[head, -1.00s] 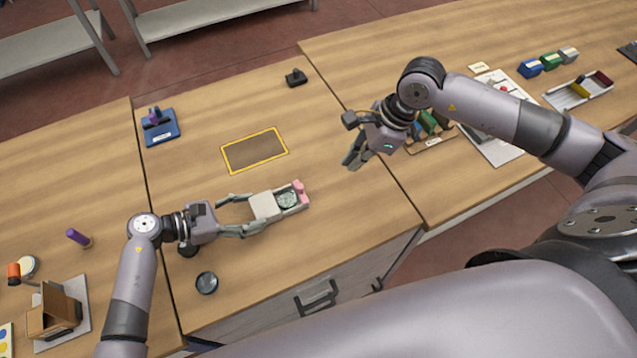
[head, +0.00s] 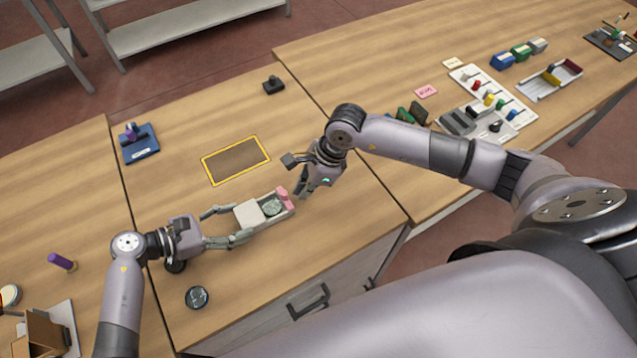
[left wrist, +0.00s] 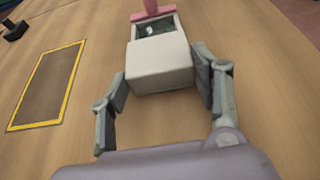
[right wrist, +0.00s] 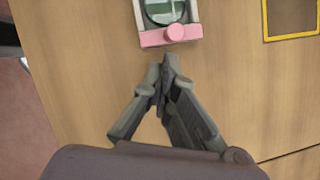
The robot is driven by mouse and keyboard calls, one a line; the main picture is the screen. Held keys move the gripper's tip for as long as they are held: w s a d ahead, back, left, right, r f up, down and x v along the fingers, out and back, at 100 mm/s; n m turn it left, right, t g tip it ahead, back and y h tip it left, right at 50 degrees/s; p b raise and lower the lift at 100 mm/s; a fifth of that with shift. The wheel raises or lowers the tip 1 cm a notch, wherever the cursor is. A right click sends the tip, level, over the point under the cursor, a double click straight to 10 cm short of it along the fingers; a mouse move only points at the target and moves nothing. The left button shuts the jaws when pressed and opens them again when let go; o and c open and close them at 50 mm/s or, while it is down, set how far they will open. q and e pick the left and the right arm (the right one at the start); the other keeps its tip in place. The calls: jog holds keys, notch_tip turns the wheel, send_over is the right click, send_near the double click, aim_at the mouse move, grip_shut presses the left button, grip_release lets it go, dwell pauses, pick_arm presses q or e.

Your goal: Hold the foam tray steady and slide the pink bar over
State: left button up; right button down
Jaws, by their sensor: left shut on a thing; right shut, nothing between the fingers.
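The pale grey foam tray (head: 248,216) lies on the middle table with a round glassy disc (head: 272,207) in its open part. The pink bar (head: 283,197) with a raised pink knob lies across the tray's right end; it also shows in the right wrist view (right wrist: 170,36). My left gripper (head: 236,223) is shut on the tray's left end, one finger along each side, as the left wrist view (left wrist: 160,74) shows. My right gripper (head: 302,194) is shut and empty, just right of the pink bar. In the right wrist view its fingertips (right wrist: 166,66) are a small gap short of the bar.
A yellow-framed brown rectangle (head: 236,161) lies behind the tray. A dark round disc (head: 197,298) is near the front edge. A blue block stand (head: 139,144) and small black object (head: 273,86) stand farther back. Table around the tray is clear.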

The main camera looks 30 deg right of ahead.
aim_at(287, 205)
jog(key=shift+w+a, duration=0.1)
jog(key=shift+a, duration=0.2)
jog(key=a, duration=0.4)
jog(key=shift+s+a, duration=0.15)
jog(key=shift+s, duration=0.05)
jog(key=shift+s+d, duration=0.1)
jog(key=shift+d, duration=0.5)
jog(key=d, duration=0.1)
jog(key=s+d, duration=0.1)
jog(key=shift+d, duration=0.4)
jog(key=v, duration=1)
jog(key=shift+a, duration=0.1)
